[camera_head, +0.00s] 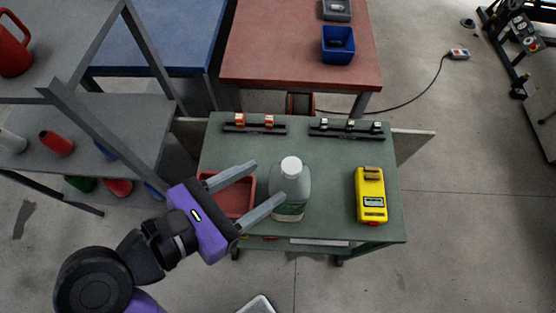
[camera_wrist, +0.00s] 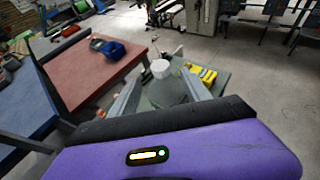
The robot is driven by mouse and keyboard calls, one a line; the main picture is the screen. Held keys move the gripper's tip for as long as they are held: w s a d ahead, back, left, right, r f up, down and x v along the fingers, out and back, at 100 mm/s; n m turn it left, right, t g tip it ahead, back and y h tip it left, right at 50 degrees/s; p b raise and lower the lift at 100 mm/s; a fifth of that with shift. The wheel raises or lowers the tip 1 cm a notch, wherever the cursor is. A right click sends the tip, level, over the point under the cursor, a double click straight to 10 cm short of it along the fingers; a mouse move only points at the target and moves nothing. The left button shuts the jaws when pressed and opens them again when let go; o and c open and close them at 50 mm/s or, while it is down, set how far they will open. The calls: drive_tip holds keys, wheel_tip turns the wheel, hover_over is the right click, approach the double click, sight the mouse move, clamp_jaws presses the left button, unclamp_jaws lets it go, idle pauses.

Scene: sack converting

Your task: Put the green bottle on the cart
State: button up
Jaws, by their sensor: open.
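The green bottle (camera_head: 291,184), pale grey-green with a white cap, appears to stand upright on the green-topped cart (camera_head: 330,215), near its front edge. My gripper (camera_head: 266,182) is open, its two grey fingers pointing at the bottle from the left. The near finger overlaps the bottle's left side in the head view; I cannot tell whether it touches. In the wrist view the bottle (camera_wrist: 166,92) lies ahead between the spread fingers (camera_wrist: 160,92). Its lower part is partly hidden by my gripper there.
A red tray (camera_head: 236,196) lies on the cart beneath the fingers. A yellow device (camera_head: 370,195) lies at right; two dark racks (camera_head: 345,130) sit at the back. A red-topped table (camera_head: 290,65) stands behind, grey shelving (camera_head: 90,125) at left. Floor right is mostly clear.

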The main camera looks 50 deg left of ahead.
drive_tip(key=shift+v, duration=1.85)
